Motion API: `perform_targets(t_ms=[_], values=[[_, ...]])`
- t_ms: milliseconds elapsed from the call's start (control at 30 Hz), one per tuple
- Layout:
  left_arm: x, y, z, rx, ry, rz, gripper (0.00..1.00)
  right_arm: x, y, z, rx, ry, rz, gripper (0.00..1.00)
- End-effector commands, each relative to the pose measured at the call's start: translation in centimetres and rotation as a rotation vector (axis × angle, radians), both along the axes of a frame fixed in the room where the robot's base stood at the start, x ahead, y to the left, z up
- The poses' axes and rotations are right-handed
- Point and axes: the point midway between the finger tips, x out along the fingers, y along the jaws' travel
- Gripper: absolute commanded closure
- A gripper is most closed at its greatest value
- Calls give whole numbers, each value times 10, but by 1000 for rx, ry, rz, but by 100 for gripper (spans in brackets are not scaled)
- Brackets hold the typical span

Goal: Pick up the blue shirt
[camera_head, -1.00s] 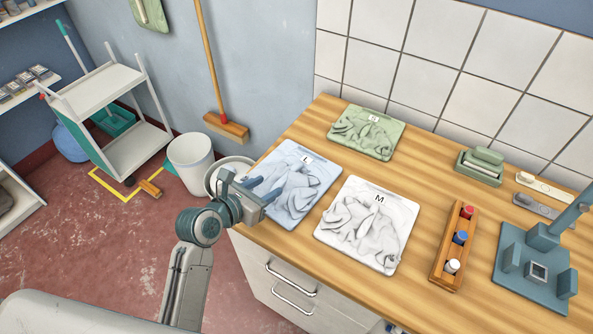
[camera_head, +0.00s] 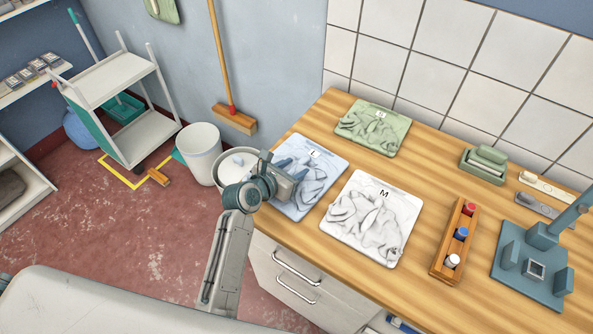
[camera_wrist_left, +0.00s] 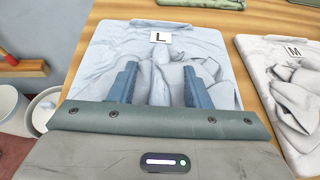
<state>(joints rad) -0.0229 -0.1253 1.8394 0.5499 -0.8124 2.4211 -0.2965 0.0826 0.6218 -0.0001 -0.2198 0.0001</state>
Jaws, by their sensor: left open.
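The blue shirt (camera_head: 309,190) lies crumpled on a pale blue board marked L, at the left end of the wooden counter. It fills the middle of the left wrist view (camera_wrist_left: 160,75), with the L label above it. My left gripper (camera_head: 286,170) is over the left part of this board. Its two blue fingers (camera_wrist_left: 161,84) are apart, with a ridge of blue cloth showing between them. I cannot tell whether the fingertips touch the cloth. The gripper hides part of the shirt. My right gripper is not in view.
A white shirt marked M (camera_head: 368,222) lies close on the right, and a green one (camera_head: 374,127) lies behind. A wooden rack with coloured bottles (camera_head: 456,240) and a blue device (camera_head: 532,262) stand further right. White bins (camera_head: 200,150) stand left of the counter.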

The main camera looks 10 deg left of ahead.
Motion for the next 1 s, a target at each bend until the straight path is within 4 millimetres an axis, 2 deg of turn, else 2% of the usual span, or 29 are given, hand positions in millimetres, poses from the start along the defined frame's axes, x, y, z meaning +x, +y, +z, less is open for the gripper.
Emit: perform_targets(t_ms=[67, 267, 533, 633, 767, 1000], values=[[0, 0, 0, 0, 0, 0, 60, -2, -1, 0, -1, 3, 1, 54], [0, 0, 0, 0, 0, 0, 100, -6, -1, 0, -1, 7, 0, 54], [0, 0, 1, 0, -1, 0, 100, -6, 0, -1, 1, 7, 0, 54], [0, 0, 8, 0, -3, 1, 100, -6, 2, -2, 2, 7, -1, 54], [0, 0, 29, 0, -6, 1, 100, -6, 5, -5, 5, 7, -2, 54], [0, 0, 77, 0, -7, 1, 100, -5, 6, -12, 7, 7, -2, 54]])
